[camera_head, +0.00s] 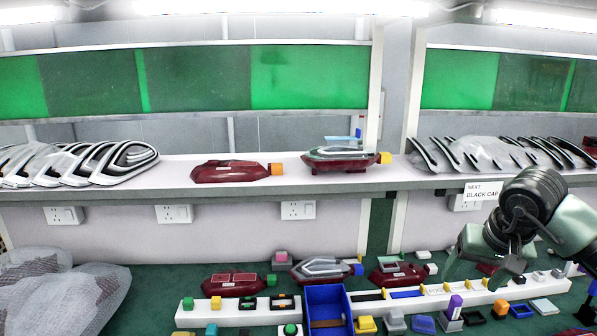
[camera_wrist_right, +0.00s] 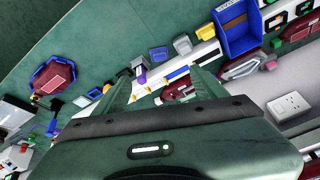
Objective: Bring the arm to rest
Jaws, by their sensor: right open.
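My right gripper (camera_head: 478,275) hangs over the right part of the green workbench, its arm coming in from the right edge. In the right wrist view the gripper (camera_wrist_right: 163,88) shows two fingers spread apart with nothing held between them. Small parts on the bench lie beyond the fingers. Red tail lamps stand on the bench, one at the left (camera_head: 232,286), one in the middle (camera_head: 322,270) and one nearer the gripper (camera_head: 398,274). My left gripper is not in view.
A blue bin (camera_head: 328,302) stands between white part rails. Two more lamps (camera_head: 230,172) (camera_head: 342,160) sit on the upper shelf (camera_head: 180,165). A sign (camera_head: 483,191) reading "NEXT BLACK CAP" hangs beside my right arm. Bubble-wrapped items (camera_head: 70,295) fill the bench's left end.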

